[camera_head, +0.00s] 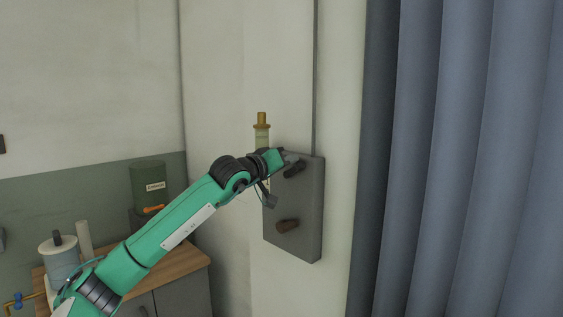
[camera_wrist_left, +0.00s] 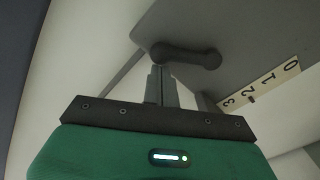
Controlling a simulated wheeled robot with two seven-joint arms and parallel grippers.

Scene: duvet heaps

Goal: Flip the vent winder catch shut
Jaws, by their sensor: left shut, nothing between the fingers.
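The grey vent winder plate (camera_head: 308,205) is fixed to the pale wall. A short dark lever, which looks like the catch (camera_head: 295,170), sticks out near its top, and a brown knob or handle (camera_head: 288,226) sits lower down. My left gripper (camera_head: 287,158) is at the plate's upper left, close to the dark lever. In the left wrist view the shut, empty fingers (camera_wrist_left: 161,72) point at the left end of the dark lever (camera_wrist_left: 190,56); whether they touch it I cannot tell. My right gripper is not in view.
A number strip (camera_wrist_left: 258,85) reading 3 to 0 lies on the plate's edge. A brass-topped fitting (camera_head: 262,128) stands behind my wrist. Blue-grey curtains (camera_head: 460,160) hang at right. A wooden counter (camera_head: 185,262) with a green canister (camera_head: 148,184) is at lower left.

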